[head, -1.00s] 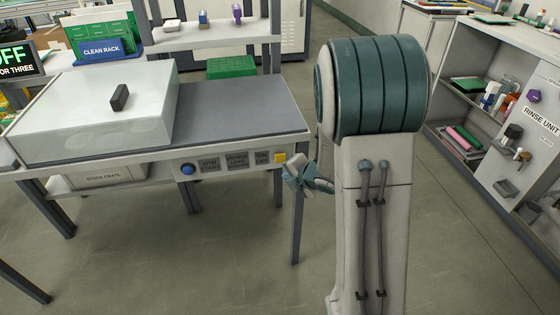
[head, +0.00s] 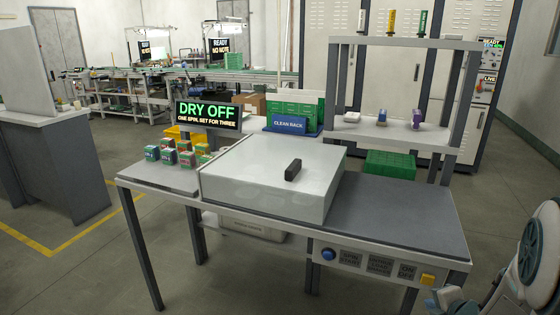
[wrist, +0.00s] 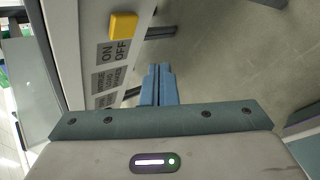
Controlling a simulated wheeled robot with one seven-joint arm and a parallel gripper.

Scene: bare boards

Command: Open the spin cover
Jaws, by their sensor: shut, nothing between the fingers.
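The spin cover (head: 265,185) is a large pale grey box lid with a black handle (head: 293,170) on its top. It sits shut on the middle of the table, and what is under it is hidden. My gripper shows in the wrist view (wrist: 157,85) with its blue fingers together and empty. It is in front of the table's right end, beside the panel with the yellow ON/OFF button (wrist: 123,26), apart from the cover. In the head view my gripper (head: 447,298) is at the lower right, partly cut off.
A blue button (head: 328,254) and labels are on the table's front panel. Several small green and red boxes (head: 168,156) stand left of the cover. The grey tabletop (head: 400,220) right of it is clear. A sign (head: 208,114), clean rack (head: 290,124) and shelf (head: 400,135) stand behind.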

